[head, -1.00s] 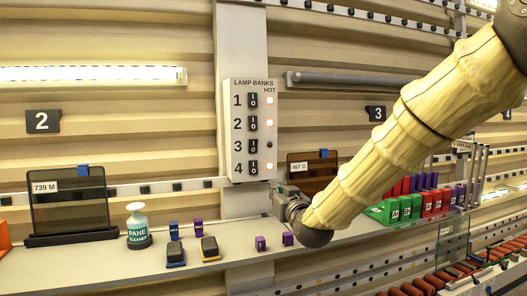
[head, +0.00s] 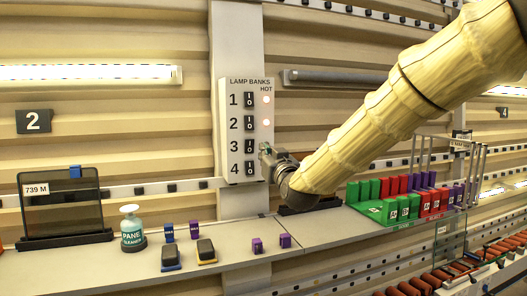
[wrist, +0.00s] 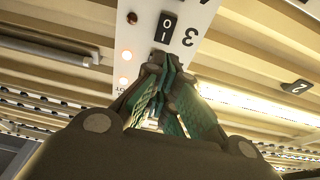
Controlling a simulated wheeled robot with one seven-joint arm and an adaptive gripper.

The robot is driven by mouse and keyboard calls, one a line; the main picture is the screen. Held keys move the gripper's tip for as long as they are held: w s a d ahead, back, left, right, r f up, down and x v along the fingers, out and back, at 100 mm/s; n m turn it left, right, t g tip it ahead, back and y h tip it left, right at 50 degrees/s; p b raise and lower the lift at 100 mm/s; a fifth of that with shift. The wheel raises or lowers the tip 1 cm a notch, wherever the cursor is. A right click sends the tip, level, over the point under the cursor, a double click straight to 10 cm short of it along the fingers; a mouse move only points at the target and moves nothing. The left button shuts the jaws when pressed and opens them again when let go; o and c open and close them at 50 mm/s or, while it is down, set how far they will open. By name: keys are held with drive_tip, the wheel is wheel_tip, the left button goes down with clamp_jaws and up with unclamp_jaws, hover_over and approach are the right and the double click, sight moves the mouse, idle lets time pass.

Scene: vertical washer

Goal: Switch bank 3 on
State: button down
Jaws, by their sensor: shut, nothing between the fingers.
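The white lamp-bank panel (head: 235,165) is on the wall post, with numbered rocker switches. Bank 3's switch (head: 249,146) is visible in the head view; which way it is tipped I cannot tell. It also shows upside down in the wrist view (wrist: 165,27), beside the digit 3. Bank 3's lamp (wrist: 131,18) is dark. The lamps of bank 1 (head: 267,100) and bank 2 (head: 266,123) glow. Bank 4's lamp is hidden behind my gripper. My gripper (head: 265,151) is shut and empty, just right of switch 3; its fingertips (wrist: 165,62) point toward the panel. Contact is unclear.
A shelf (head: 225,235) runs below the panel. It holds a dark pane (head: 62,208), a pane-cleaner bottle (head: 132,230), several small blocks, and green and red racks (head: 400,208) at right. A dark tube lamp (head: 335,78) is to the panel's right. The space before the panel's left is clear.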

drive_tip(key=p, duration=0.4)
approach(249, 146)
drive_tip(key=w+a+r, duration=0.1)
drive_tip(key=w+r, duration=0.3)
drive_tip(key=w, duration=0.1)
drive_tip(key=shift+w+a+f+p, duration=0.1)
drive_tip(key=shift+w+a+p, duration=0.4)
drive_tip(key=shift+w, duration=0.1)
